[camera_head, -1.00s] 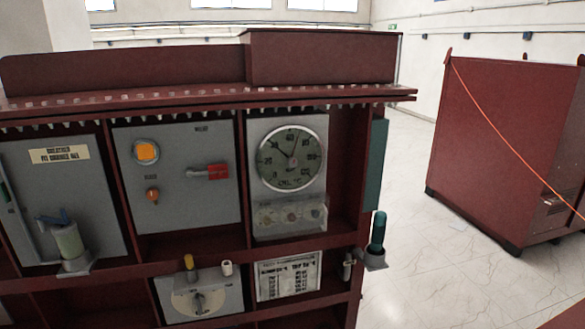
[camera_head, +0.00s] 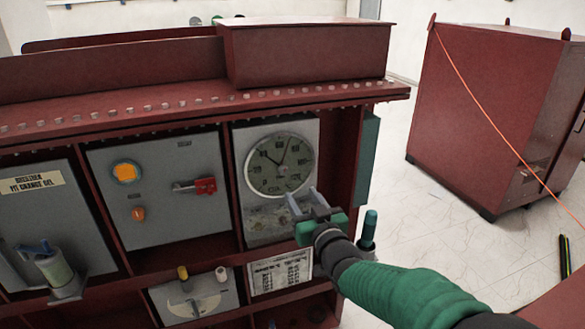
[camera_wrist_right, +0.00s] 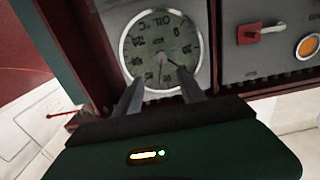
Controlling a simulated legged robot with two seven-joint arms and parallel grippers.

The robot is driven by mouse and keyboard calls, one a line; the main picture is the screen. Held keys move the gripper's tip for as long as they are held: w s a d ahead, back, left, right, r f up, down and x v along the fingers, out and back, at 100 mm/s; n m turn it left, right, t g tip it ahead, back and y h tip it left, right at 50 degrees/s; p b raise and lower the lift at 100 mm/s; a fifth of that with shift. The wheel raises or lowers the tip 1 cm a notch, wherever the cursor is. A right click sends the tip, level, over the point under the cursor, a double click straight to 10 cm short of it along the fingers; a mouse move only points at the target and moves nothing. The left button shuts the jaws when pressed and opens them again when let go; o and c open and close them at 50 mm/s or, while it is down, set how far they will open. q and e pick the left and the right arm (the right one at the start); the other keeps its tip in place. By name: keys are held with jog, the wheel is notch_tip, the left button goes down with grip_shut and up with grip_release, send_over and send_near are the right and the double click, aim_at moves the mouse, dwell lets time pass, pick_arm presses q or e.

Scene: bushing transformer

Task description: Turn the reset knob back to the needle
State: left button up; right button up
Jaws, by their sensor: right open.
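In the right wrist view the gauge (camera_wrist_right: 160,45) appears upside down, just beyond my fingers. My right gripper (camera_head: 304,202) is open and empty in front of the area just below the dial. It also shows in the right wrist view (camera_wrist_right: 160,95), its two fingers apart. My left gripper is not in view.
Left of the gauge is a panel with an orange lamp (camera_head: 126,172) and a red-handled lever (camera_head: 204,186). A green-capped post (camera_head: 369,227) stands close beside my right forearm. A red cabinet (camera_head: 490,110) stands at the right over open floor.

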aim_at(283, 173)
jog(key=p+x, duration=0.1)
jog(key=x, duration=0.3)
jog(key=p+x, duration=0.1)
jog(key=x, duration=0.3)
jog(key=shift+w+f, duration=0.1)
jog(key=shift+f, duration=0.15)
jog(key=w, duration=0.1)
jog(key=w+a+p, duration=0.1)
jog(key=w+a, duration=0.1)
jog(key=w, duration=0.1)
jog(key=shift+a+p, duration=0.25)
jog(key=shift+p, duration=0.1)
jog(key=shift+d, duration=0.45)
jog(key=shift+d+f, duration=0.1)
jog(key=shift+c, duration=2.4)
jog(key=shift+a, duration=0.35)
grip_shut()
